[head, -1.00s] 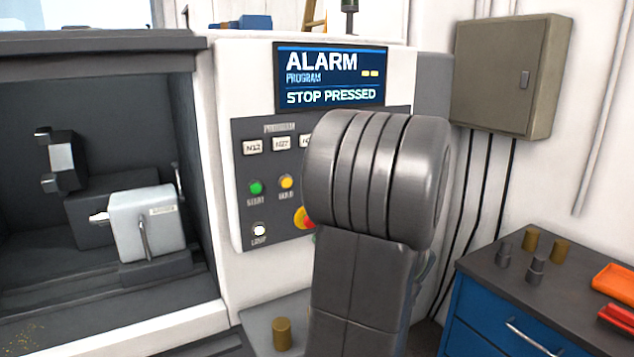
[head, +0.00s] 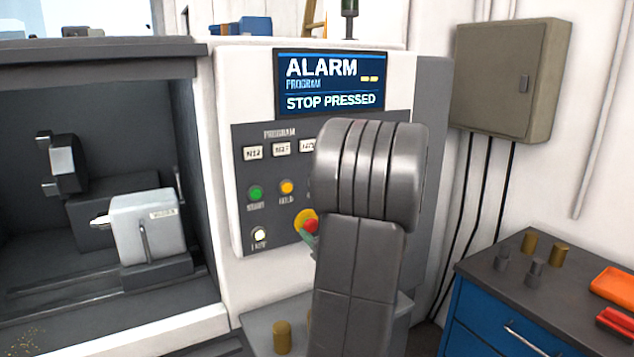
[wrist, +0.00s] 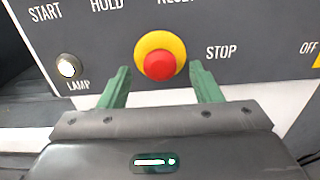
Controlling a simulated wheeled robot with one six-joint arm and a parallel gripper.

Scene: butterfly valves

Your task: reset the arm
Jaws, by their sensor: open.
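My gripper (wrist: 162,88) shows in the wrist view with its two green fingers spread wide and nothing between them. The red stop button (wrist: 159,66) on its yellow ring lies just beyond the fingertips, in line with the gap. In the head view, my grey arm stands in front of the control panel (head: 240,180) and hides its right part. The red stop button (head: 311,226) shows just left of my arm, with a bit of a green finger beside it. The screen (head: 331,82) reads ALARM and STOP PRESSED.
The white lamp button (wrist: 68,66) is left of the gripper. The machine's open bay on the left holds a grey vise-like block (head: 148,225). A blue cabinet (head: 490,320) with small cylinders and an orange tray (head: 613,284) stands right. A grey wall box (head: 505,78) hangs above.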

